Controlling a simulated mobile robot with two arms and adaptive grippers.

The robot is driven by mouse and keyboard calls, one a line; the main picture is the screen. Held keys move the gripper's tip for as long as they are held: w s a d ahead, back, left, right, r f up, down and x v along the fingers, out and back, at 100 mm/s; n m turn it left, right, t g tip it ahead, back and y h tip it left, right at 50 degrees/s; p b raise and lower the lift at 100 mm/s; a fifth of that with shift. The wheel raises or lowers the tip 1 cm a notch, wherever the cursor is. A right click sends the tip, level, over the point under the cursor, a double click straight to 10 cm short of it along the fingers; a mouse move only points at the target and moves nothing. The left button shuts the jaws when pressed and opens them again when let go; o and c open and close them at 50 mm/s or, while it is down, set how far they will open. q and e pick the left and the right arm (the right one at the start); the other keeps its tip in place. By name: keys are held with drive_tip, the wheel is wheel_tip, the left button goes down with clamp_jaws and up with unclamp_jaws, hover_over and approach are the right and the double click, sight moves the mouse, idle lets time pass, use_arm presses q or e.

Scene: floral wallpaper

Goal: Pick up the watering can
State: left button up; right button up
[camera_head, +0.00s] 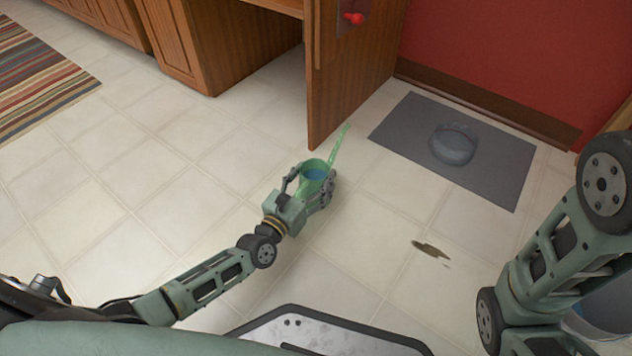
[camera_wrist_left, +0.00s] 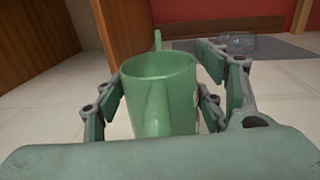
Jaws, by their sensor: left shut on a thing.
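The green watering can (camera_head: 315,170) is upright between the fingers of my left gripper (camera_head: 309,188), with its thin spout pointing up and to the right. In the left wrist view the can (camera_wrist_left: 160,85) shows its open round top and its handle facing the camera. The fingers of my left gripper (camera_wrist_left: 160,100) are shut on the can from both sides. Whether its base touches the floor is hidden. My right arm comes in at the right edge of the head view, but its gripper is out of view.
A wooden cabinet panel (camera_head: 345,75) stands just behind the can. A grey mat (camera_head: 400,125) with a clear bowl (camera_head: 453,145) lies to the right. A brown stain (camera_head: 431,249) marks the floor. A striped rug (camera_head: 35,75) lies far left. The tiles at left are clear.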

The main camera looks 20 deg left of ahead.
use_arm(q)
wheel_tip(320, 180, up, 10)
drive_tip(key=p, duration=0.7)
drive_tip(key=shift+r+p, duration=0.15)
drive_tip(key=shift+p, duration=0.2)
